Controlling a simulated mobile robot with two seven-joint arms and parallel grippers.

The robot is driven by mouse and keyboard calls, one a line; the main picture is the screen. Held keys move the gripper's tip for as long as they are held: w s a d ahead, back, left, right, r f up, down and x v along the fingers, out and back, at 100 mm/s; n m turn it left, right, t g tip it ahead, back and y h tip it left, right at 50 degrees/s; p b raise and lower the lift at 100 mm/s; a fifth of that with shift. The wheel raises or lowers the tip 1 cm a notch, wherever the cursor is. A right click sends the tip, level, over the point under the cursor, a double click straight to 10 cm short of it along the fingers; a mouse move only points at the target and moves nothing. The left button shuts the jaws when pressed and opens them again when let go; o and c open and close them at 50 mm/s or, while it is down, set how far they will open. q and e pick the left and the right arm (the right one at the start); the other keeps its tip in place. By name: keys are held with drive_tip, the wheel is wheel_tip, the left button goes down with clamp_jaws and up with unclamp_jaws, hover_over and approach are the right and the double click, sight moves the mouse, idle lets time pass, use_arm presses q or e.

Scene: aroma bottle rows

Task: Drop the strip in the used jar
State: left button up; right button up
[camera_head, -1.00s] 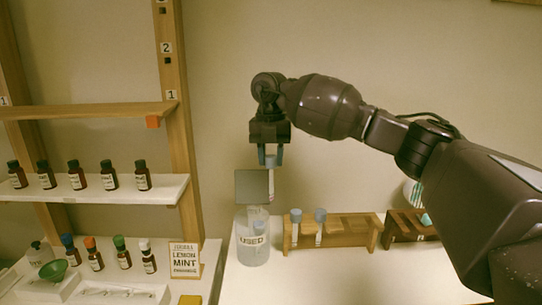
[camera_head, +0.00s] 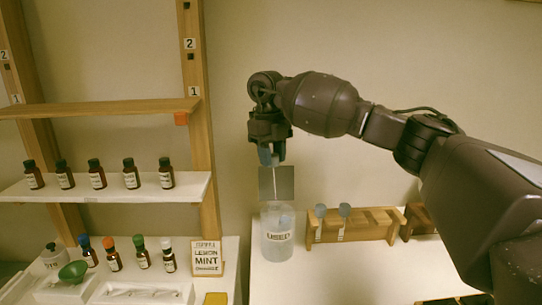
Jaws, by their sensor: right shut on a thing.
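My right gripper (camera_head: 269,158) points down above the used jar and is shut on a strip. The strip has a blue top between the fingers and a thin pale shaft (camera_head: 274,187) hanging down. The shaft shows against a dark grey square plate (camera_head: 287,184) just above the jar, which looks like its raised lid. The clear used jar (camera_head: 275,245) stands upright on the white table, its label partly blurred. Something blue shows inside it near the top right. The strip's lower tip is above the jar mouth; its exact depth is hard to tell. My left gripper is out of view.
A wooden rack (camera_head: 366,228) with two blue-topped strips stands right of the jar, with another rack (camera_head: 418,222) beyond. Left are a shelf of dark bottles (camera_head: 97,174), a lemon mint card (camera_head: 207,258) and several colour-capped bottles. The table front is clear.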

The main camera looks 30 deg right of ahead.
drive_tip(key=shift+w+a+f, duration=0.1)
drive_tip(key=shift+a+f, duration=0.1)
drive_tip(key=shift+f, duration=0.2)
drive_tip(key=shift+f+b, duration=0.35)
drive_tip(key=shift+b, duration=0.05)
wheel_tip(320, 180, down, 2)
drive_tip(key=shift+f+b, duration=0.1)
drive_tip(key=shift+b, duration=0.45)
drive_tip(key=shift+f, duration=0.75)
drive_tip(key=shift+f+b, duration=0.3)
drive_tip(key=shift+f, duration=1.65)
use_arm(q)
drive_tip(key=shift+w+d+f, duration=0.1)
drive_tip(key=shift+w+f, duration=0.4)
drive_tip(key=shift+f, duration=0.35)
use_arm(e)
drive_tip(key=shift+f, duration=0.45)
